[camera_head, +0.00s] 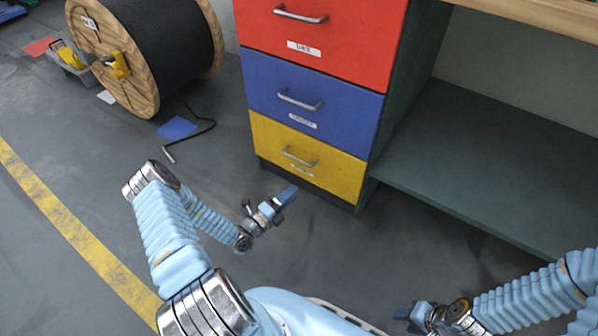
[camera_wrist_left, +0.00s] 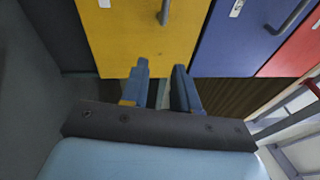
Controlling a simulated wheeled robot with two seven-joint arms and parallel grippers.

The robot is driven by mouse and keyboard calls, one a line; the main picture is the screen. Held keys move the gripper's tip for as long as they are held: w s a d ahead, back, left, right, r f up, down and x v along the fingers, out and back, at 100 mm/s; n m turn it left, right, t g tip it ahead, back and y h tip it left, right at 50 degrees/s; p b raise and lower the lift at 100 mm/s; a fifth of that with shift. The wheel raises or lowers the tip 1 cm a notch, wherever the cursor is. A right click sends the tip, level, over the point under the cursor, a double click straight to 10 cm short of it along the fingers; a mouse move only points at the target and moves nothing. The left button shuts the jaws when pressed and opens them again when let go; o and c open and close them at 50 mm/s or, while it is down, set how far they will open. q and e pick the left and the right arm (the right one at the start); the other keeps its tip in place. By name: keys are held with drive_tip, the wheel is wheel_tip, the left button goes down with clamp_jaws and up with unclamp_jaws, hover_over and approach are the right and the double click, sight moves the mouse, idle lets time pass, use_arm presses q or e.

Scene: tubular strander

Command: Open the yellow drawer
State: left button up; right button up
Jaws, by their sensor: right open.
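The yellow drawer (camera_head: 335,178) is the lowest of three in the cabinet and looks shut, with a silver bar handle (camera_head: 299,157). My left gripper (camera_head: 286,197) is in front of and below that handle, not touching it. In the left wrist view the yellow drawer front (camera_wrist_left: 130,38) fills the upper middle, its handle (camera_wrist_left: 164,12) at the top edge. The left fingers (camera_wrist_left: 162,88) stand apart with nothing between them. My right gripper (camera_head: 404,314) is low at the right, away from the drawer, open.
A blue drawer (camera_head: 340,108) and a red drawer (camera_head: 365,50) sit above the yellow one. A green lower shelf (camera_head: 490,165) extends right of the cabinet. A cable reel (camera_head: 165,45), a black bent rod (camera_head: 195,138) and a blue sheet (camera_head: 177,128) are at the back left. Floor before the drawer is clear.

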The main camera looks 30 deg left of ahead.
sight(297, 159)
use_arm(q)
drive_tip(key=a+n+t+y, duration=0.1)
drive_tip(key=a+n+y, duration=0.3)
drive_tip(key=a, duration=0.1)
drive_tip(key=w, duration=0.4)
drive_tip(key=w+r+b, duration=0.1)
drive_tip(key=w, duration=0.3)
drive_tip(key=w+r, duration=0.1)
drive_tip(key=w, duration=0.4)
drive_tip(key=shift+d, duration=0.25)
drive_tip(key=shift+s, duration=0.1)
clamp_jaws()
